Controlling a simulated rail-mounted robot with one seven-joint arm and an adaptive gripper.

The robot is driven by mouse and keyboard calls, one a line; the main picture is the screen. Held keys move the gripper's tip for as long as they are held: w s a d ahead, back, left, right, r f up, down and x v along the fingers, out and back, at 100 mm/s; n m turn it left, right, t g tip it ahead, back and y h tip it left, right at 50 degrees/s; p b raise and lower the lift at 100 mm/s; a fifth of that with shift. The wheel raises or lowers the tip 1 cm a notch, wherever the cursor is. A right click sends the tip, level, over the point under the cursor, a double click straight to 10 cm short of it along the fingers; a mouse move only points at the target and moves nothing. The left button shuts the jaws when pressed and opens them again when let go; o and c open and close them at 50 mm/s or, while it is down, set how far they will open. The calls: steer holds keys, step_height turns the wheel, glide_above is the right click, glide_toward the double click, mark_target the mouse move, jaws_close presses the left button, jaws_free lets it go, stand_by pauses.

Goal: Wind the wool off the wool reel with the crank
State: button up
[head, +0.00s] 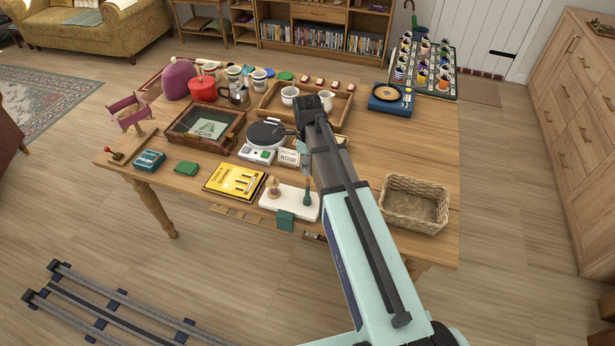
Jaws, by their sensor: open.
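The wool reel (128,112) stands at the far left edge of the table, pink wool around a wooden frame. A small wooden crank with a red knob (116,156) shows just in front of it, at the table's left corner. How the crank joins the reel is too small to tell. My gripper (300,130) is at the dark far end of my arm, over the middle of the table beside the black round plate. It is open, well to the right of the reel and crank. My arm hides part of the table below it.
A glass-topped wooden case (205,130), a teal box (149,160) and a green cloth (187,168) lie between the reel and my gripper. A pink cosy (178,79) and red pot (203,89) stand behind. A wicker basket (414,205) sits right. Bare tabletop shows at right.

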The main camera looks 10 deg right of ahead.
mark_target(307, 178)
steer(key=shift+f+p, duration=1)
steer(key=shift+f, duration=2.95)
jaws_close()
